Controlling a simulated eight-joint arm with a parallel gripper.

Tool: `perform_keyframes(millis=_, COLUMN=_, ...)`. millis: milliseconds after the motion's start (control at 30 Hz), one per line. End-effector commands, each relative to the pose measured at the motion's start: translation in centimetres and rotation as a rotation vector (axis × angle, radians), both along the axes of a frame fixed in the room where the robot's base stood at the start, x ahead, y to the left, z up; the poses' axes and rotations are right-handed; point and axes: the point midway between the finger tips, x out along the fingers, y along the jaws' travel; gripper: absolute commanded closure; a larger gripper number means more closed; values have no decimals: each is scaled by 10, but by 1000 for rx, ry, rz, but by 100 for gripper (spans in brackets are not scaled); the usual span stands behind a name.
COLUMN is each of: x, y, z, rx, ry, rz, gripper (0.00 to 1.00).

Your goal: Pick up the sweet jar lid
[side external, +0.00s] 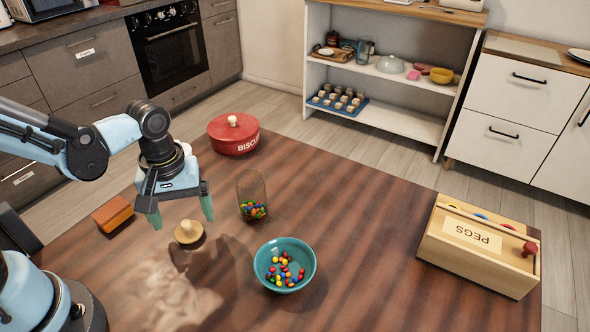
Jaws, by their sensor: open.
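A round wooden lid with a knob (189,232), which looks like the sweet jar lid, lies on the brown wooden table (370,210), knob up. My gripper (182,218) is open and empty, above the lid, with its green-tipped fingers spread wide and pointing down. The fingers look apart from the lid, though the exact height is hard to tell. A clear glass jar (250,190) with colourful sweets at its bottom stands open to the right of my gripper.
A teal bowl (260,262) of sweets stands right of the lid. A red biscuit tin (234,136) is behind, and an orange-brown block (113,213) lies at the left. The table's middle right is clear.

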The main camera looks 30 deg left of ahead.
Motion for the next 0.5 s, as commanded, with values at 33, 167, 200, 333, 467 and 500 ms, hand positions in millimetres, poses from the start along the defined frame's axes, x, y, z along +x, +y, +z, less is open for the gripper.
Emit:
perform_keyframes(millis=33, x=0, y=-1, z=-6, rx=0, ry=0, rz=-1, gripper=11)
perform_keyframes(millis=167, x=0, y=-1, z=-18, rx=0, ry=0, rz=0, gripper=11)
perform_keyframes(millis=200, x=0, y=-1, z=-21, rx=0, ry=0, rz=1, gripper=11)
perform_keyframes(millis=333, x=0, y=-1, z=-28, rx=1, ry=-1, rz=1, gripper=11)
perform_keyframes(millis=467, x=0, y=-1, z=-30, rx=1, ry=-1, rz=1, gripper=11)
perform_keyframes(millis=500, x=-1, y=-1, z=-30, rx=1, ry=-1, rz=1, gripper=11)
